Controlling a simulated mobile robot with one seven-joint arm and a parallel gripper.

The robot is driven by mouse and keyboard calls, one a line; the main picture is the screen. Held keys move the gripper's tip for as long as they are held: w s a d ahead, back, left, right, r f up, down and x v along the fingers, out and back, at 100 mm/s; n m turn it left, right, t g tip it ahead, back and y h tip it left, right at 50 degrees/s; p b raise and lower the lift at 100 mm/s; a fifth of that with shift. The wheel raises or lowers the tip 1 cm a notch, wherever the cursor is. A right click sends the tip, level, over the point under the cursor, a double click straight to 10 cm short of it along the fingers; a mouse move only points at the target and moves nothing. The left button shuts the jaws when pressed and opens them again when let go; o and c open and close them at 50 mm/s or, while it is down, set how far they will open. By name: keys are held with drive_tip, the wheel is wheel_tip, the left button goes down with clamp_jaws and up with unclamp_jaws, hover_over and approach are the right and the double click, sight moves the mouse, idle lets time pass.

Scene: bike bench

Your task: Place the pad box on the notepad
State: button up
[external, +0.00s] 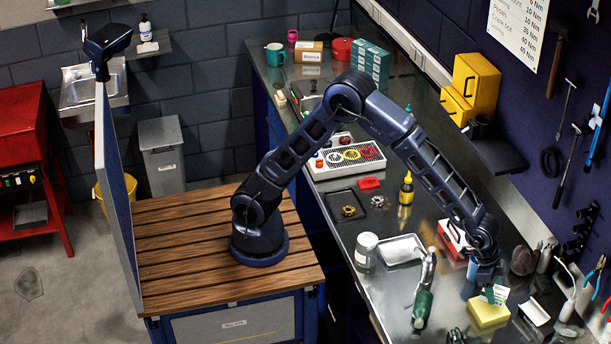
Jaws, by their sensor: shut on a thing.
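My gripper (487,281) is at the right end of the bench, pointing down, and is shut on a small white and green box, the pad box (496,295). The fingers partly cover the box. The yellow notepad (488,313) lies flat on the bench directly below the box. The box overlaps the notepad's far edge in this view. I cannot tell whether the box touches the notepad or is held just above it.
A red and white box (452,238) and a metal tray (402,249) lie left of my gripper. A green-handled tool (423,300) lies left of the notepad. A white-lidded jar (366,250) and a yellow bottle (406,188) stand farther left. Pliers and bottles crowd the right edge.

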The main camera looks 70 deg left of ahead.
sight(488, 306)
drive_tip(key=shift+f, duration=2.2)
drive_tip(key=shift+f, duration=0.15)
drive_tip(key=o, duration=1)
